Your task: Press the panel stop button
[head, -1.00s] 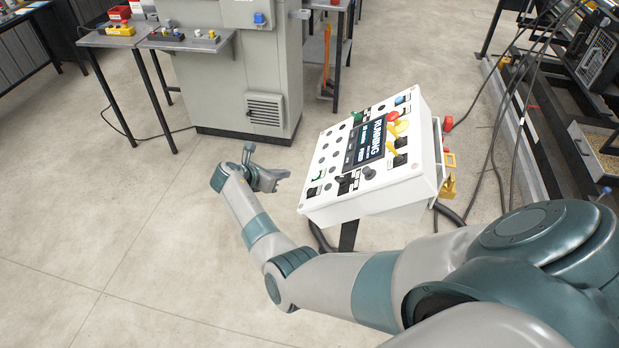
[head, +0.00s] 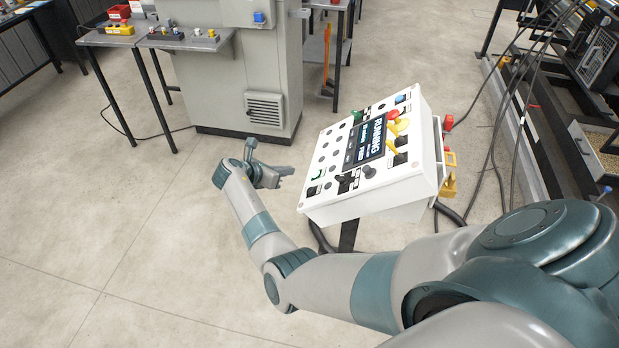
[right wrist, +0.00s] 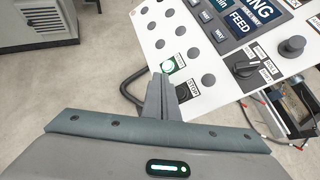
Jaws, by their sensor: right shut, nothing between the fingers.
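The white control panel (head: 318,207) stands tilted on a dark post in the head view, with a lit screen reading RUNNING (head: 365,143). In the right wrist view, a dark button (right wrist: 182,91) sits beside a label reading STOP (right wrist: 194,91), partly covered by my fingers. A lit green button (right wrist: 167,67) is just above it. My right gripper (head: 289,171) is shut and empty, just left of the panel's lower left corner in the head view. In the right wrist view its fingertips (right wrist: 160,78) overlap the panel edge; contact cannot be told. My left gripper is out of view.
A black selector knob (right wrist: 246,66) and a dark round knob (right wrist: 292,46) stick up from the panel. A red and yellow button group (head: 398,124) is farther up. A grey cabinet (head: 250,70) stands behind. The floor left of my arm is clear.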

